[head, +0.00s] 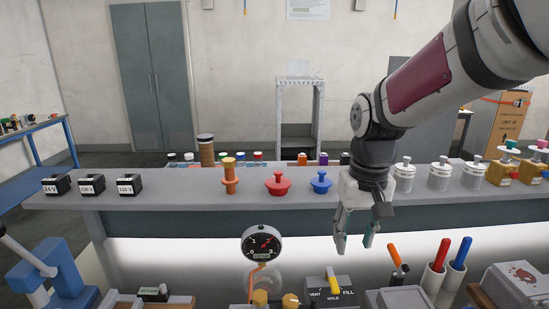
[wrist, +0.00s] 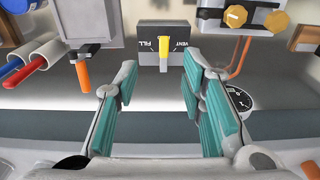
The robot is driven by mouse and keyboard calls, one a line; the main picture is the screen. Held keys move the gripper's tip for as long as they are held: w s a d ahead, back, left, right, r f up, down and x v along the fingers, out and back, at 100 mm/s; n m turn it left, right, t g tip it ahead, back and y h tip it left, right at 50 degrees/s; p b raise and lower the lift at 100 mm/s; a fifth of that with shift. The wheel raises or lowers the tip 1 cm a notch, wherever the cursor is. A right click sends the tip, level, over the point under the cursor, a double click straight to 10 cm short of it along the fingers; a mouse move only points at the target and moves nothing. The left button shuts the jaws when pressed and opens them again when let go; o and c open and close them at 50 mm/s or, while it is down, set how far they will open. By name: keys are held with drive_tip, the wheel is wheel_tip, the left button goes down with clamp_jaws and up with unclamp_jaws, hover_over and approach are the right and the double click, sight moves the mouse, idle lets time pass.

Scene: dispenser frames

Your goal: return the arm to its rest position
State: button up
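My gripper (head: 354,243) hangs from my arm, pointing down in front of the grey shelf (head: 225,190) at the right of centre in the head view. In the wrist view my gripper (wrist: 160,110) shows its two teal-padded fingers spread wide apart, with nothing between them. The fingers hang above the bench, to the right of the vent/hold/fill box (head: 333,293) with its yellow lever. That box also shows beyond the fingertips in the wrist view (wrist: 150,36). No contact with it is visible.
On the shelf stand orange, red (head: 278,184) and blue (head: 320,182) knobbed pieces, white lidded jars (head: 439,176) and black voltage blocks (head: 90,184). A gauge (head: 262,244) sits left of my gripper. Orange- and blue-handled tools (head: 460,253) stand to the right.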

drive_tip(key=s+d+r+t, duration=0.1)
drive_tip(key=s+r, duration=0.1)
drive_tip(key=s, duration=0.8)
drive_tip(key=s+d+r+t, duration=0.1)
drive_tip(key=s+r+t, duration=0.1)
drive_tip(key=s, duration=0.7)
drive_tip(key=shift+s+d+r+t, duration=0.2)
drive_tip(key=shift+s+r+t, duration=0.1)
drive_tip(key=shift+s+r, duration=0.1)
